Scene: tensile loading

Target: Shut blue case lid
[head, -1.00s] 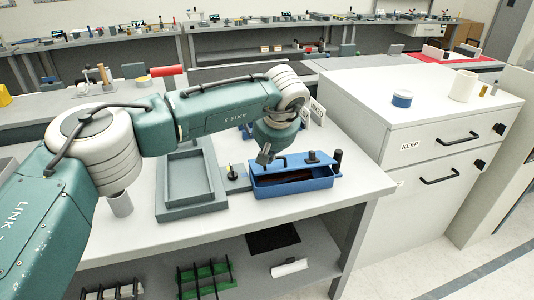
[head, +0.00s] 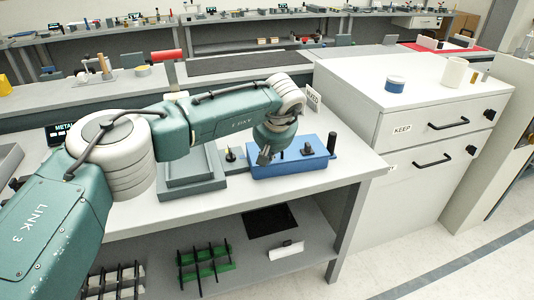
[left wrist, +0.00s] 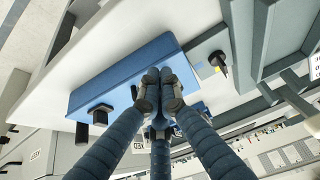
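The blue case (head: 290,163) stands near the right end of the bench. Its lid (head: 288,156) lies over the top, and no open interior shows. A black knob (head: 307,148) sits on the lid. In the left wrist view the case (left wrist: 120,72) fills the upper left, with the knob (left wrist: 100,113) lower left. My left gripper (head: 264,157) is at the left part of the lid, fingers pointing down. In the wrist view its fingertips (left wrist: 160,82) are drawn together with nothing seen between them, over the lid. I cannot tell whether they touch it. My right gripper is not in view.
A dark post (head: 332,143) stands at the case's right end. A grey tray (head: 192,184) and a small plate with a black peg (head: 231,155) are to its left. A white drawer cabinet (head: 420,110) closes off the right side. My left arm spans the bench.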

